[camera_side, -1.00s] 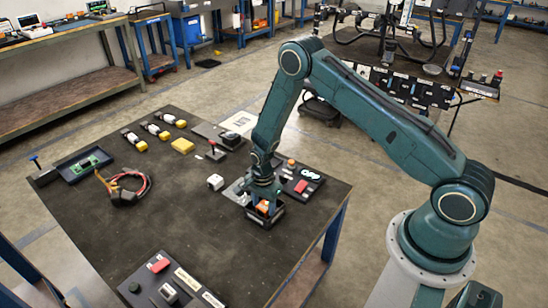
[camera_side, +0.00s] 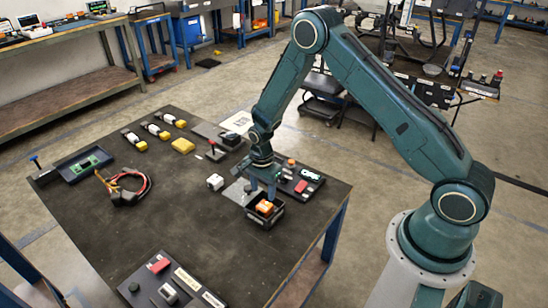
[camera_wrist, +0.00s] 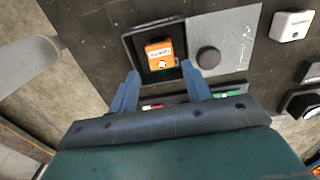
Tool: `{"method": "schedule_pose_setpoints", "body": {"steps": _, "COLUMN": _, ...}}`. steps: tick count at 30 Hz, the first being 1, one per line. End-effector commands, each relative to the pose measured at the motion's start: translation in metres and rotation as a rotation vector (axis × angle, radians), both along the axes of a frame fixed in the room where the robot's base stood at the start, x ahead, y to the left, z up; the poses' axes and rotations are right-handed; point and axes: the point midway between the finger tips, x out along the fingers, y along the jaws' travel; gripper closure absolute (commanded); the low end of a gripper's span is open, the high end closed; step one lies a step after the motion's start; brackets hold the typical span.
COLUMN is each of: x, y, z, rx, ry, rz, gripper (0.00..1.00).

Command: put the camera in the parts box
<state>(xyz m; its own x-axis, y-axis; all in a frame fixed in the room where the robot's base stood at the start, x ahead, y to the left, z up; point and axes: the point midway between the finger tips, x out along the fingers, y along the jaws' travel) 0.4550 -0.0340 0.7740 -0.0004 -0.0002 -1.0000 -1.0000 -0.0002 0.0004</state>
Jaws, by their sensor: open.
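A small orange block with a white label and a small round spot (camera_wrist: 160,55), which looks like the camera, lies inside the black open parts box (camera_wrist: 130,42). In the side view the orange camera (camera_side: 265,207) also sits inside the parts box (camera_side: 268,226), near the table's right edge. My gripper (camera_side: 263,192) is above the box. In the wrist view my gripper (camera_wrist: 160,70) has its two blue fingers spread apart, with nothing held between them.
A grey plate with a dark round knob (camera_wrist: 208,57) lies beside the box. A white block (camera_side: 215,182) is left of it, and a dark panel with a red part (camera_side: 301,186) is behind. The table's middle is clear.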

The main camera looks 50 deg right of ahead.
Motion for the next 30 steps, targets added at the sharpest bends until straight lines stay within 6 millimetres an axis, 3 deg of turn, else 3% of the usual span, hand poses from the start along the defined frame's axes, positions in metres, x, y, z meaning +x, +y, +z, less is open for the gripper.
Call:
{"method": "schedule_pose_setpoints", "body": {"steps": 6, "x": 0.000, "y": 0.000, "z": 0.031, "rx": 0.000, "ry": -0.002, "rz": 0.000, "gripper": 0.52}}
{"method": "schedule_pose_setpoints", "body": {"steps": 12, "x": 0.000, "y": 0.000, "z": 0.048, "rx": 0.000, "ry": -0.001, "rz": 0.000, "gripper": 0.52}}
{"method": "schedule_pose_setpoints", "body": {"steps": 30, "x": 0.000, "y": 0.000, "z": 0.054, "rx": 0.000, "ry": 0.001, "rz": 0.000, "gripper": 0.52}}
